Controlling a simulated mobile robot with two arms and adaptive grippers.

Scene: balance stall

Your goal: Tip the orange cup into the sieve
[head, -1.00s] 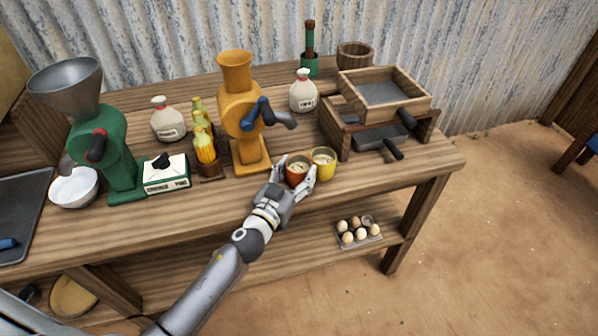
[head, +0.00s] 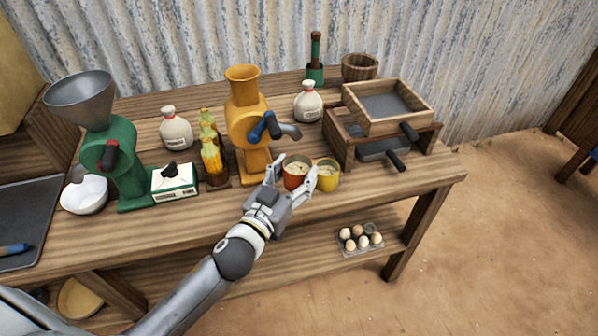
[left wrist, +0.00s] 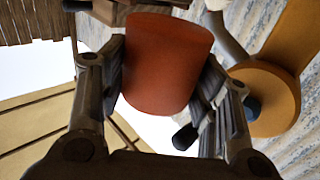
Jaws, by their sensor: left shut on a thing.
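The orange cup (head: 296,173), reddish orange with pale contents, stands upright between the fingers of my left gripper (head: 292,178). The gripper is shut on it near the table's front edge. In the left wrist view the cup (left wrist: 168,65) fills the space between the two fingers, its contents hidden. Whether it clears the table top is hard to tell. The sieve (head: 426,116), a wooden frame with grey mesh and a dark handle, sits on a wooden stand to the right and behind the cup. My right gripper is not in view.
A yellow cup (head: 327,176) stands close to the orange cup's right. A yellow-orange mill (head: 247,118) with a blue-handled crank stands behind to the left. A dark-handled tray (head: 376,149) is under the sieve. A white bottle (head: 308,103) stands behind.

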